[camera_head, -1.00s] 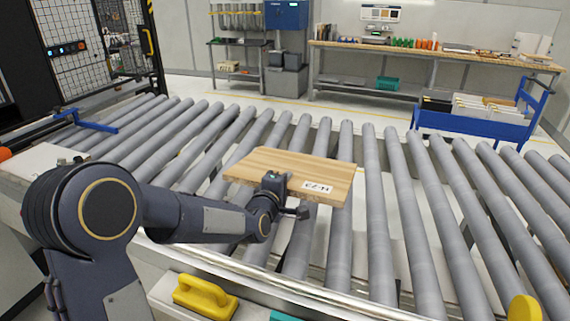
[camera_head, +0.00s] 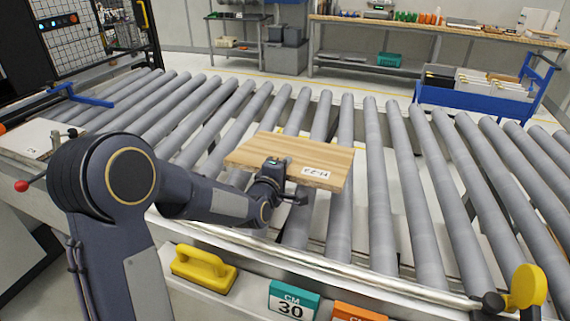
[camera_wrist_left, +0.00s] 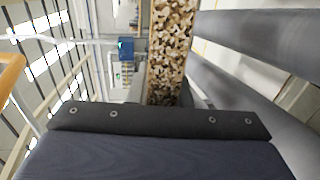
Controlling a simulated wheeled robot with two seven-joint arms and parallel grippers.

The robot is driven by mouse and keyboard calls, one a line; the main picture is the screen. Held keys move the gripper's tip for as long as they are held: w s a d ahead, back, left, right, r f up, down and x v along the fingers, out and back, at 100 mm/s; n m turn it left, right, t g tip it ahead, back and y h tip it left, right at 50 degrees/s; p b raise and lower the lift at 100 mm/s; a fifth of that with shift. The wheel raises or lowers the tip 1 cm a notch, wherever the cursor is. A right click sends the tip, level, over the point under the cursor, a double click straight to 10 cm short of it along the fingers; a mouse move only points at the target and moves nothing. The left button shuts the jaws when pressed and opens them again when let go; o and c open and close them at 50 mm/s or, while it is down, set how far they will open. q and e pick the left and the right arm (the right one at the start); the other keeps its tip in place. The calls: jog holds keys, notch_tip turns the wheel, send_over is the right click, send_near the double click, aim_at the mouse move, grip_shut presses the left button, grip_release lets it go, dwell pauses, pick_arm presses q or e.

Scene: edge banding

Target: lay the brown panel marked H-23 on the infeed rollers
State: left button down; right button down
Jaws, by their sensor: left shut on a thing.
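The brown wood-grain panel (camera_head: 300,156) has a white label reading H-23, which appears upside down in the head view. My left gripper (camera_head: 282,190) is shut on its near edge. The panel is over the middle of the grey infeed rollers (camera_head: 377,190), roughly level; I cannot tell whether it touches them. In the left wrist view the panel's speckled edge (camera_wrist_left: 170,50) runs up from the gripper, with rollers (camera_wrist_left: 245,70) beside it. The fingertips are partly hidden by the panel and the gripper body. My right gripper is not in view.
A yellow handle (camera_head: 203,268) and a teal sign reading CM 30 (camera_head: 293,301) are on the conveyor's front side. A yellow knob (camera_head: 528,286) stands at the near right. A blue cart (camera_head: 475,103) stands beyond the rollers. The rollers right of the panel are clear.

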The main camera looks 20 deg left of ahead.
pick_arm(q)
jog(key=shift+f+b, duration=0.35)
jog(key=shift+f, duration=0.35)
notch_tip(320, 180, down, 5)
jog(key=b, duration=0.6)
jog(key=shift+f, duration=0.2)
jog(key=c, duration=1.2)
grip_release()
jog(key=shift+c, duration=0.2)
jog(key=shift+o, duration=1.2)
jog(key=shift+f, duration=0.3)
jog(key=o, duration=0.8)
jog(key=shift+r, duration=0.15)
